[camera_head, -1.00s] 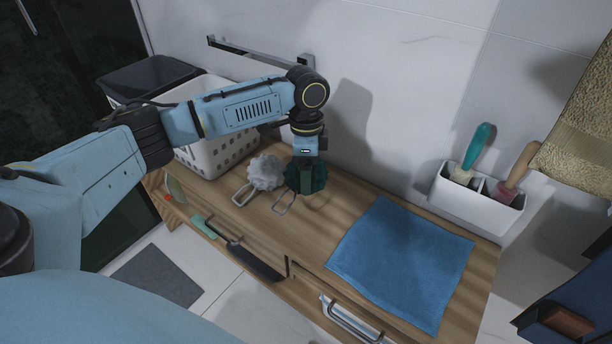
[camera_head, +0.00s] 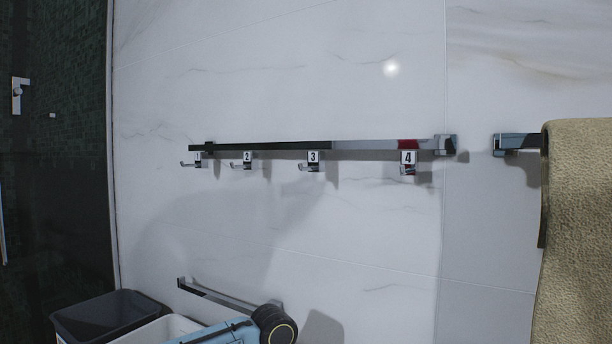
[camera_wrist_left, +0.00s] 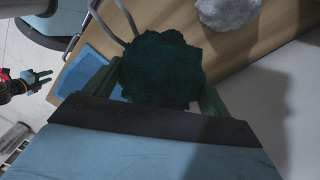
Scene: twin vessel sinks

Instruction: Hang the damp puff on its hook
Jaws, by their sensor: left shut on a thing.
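My left gripper (camera_wrist_left: 158,84) is shut on a dark green puff (camera_wrist_left: 160,62), which sits between its fingers. A grey loop (camera_wrist_left: 121,14) extends from the puff at the top of the left wrist view. A grey-white puff (camera_wrist_left: 228,11) lies on the wooden counter beyond. In the head view, a wall rail carries small hooks labelled 1 (camera_head: 198,162), 2 (camera_head: 246,161), 3 (camera_head: 311,163) and 4 (camera_head: 408,165). All look empty. A red patch shows on the rail above hook 4. My right gripper (camera_wrist_left: 40,79) appears at the left wrist view's left edge, fingers apart.
A lower bar (camera_head: 215,294) is on the wall below the rail. A dark bin (camera_head: 100,314) and a white basket (camera_head: 160,330) stand at bottom left. A tan towel (camera_head: 580,230) hangs at right. A blue cloth (camera_wrist_left: 88,72) lies on the counter (camera_wrist_left: 262,35).

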